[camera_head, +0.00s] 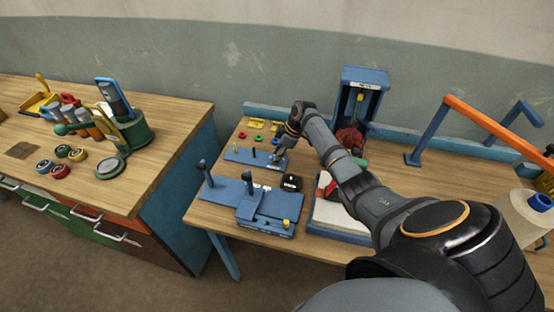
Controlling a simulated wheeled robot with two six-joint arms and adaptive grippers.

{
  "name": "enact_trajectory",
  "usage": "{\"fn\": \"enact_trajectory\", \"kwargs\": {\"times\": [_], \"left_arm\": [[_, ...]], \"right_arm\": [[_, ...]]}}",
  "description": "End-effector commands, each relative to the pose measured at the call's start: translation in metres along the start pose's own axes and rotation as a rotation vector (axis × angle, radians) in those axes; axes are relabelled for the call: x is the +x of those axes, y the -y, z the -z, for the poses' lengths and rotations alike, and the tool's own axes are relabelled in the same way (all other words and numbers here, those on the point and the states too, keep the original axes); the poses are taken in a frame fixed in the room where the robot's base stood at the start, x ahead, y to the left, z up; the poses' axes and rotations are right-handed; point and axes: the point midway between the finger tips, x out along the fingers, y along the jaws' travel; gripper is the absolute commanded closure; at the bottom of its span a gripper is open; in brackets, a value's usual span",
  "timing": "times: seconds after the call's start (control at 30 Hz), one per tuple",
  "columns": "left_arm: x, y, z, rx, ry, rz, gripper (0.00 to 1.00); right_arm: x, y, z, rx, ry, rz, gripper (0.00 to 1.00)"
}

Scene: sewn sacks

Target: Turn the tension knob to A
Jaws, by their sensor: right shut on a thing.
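My right gripper (276,157) points down at the right end of a flat blue panel (241,156) on the right-hand table. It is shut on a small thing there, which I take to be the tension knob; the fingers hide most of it. Small pegs stand on the panel, and small white marks show beside the fingertips. The letter A cannot be read at this size. My left gripper is not in view.
A blue fixture (228,191) with upright dark-blue posts and a yellow knob (286,224) stands in front. A black block (291,183) sits close by. A blue press-like frame (363,92) stands behind my right arm. An orange bar (490,125) spans the right.

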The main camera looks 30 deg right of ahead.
Motion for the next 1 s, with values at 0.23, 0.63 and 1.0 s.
{"fn": "enact_trajectory", "kwargs": {"times": [0.23,0.63,1.0], "left_arm": [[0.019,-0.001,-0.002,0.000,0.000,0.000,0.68],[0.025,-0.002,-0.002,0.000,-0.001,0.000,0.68],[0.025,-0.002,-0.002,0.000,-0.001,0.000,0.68]], "right_arm": [[0.002,-0.002,0.000,-0.126,-0.002,0.049,1.00],[-0.001,-0.002,0.001,-0.200,-0.001,0.080,1.00],[-0.001,-0.002,0.001,-0.202,-0.001,0.080,0.64]]}}
